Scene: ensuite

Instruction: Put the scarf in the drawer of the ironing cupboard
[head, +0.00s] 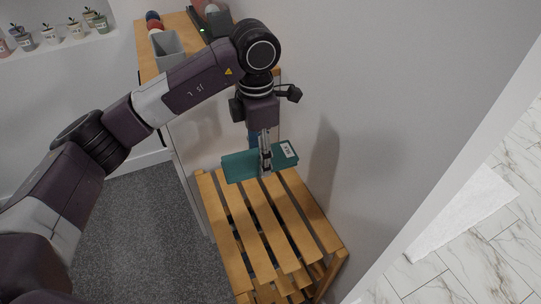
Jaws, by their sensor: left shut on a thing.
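A flat teal piece with a white label, which looks like the folded scarf (240,167), is in my left gripper (266,168). The gripper points down and its fingers are shut on the middle of it. The teal piece is over the far end of a slatted wooden rack (247,237); I cannot tell whether it touches the slats. A wood-topped cupboard (148,66) stands beyond the rack, partly hidden by my left arm. I cannot tell whether it is the ironing cupboard, and no open drawer shows. My right gripper is out of view.
A grey bin (167,50) and small round things (153,22) stand on the wooden top. A shelf with several small pots (75,28) is at the upper left. A wall is close on the right. Grey carpet (130,235) lies clear to the left of the rack.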

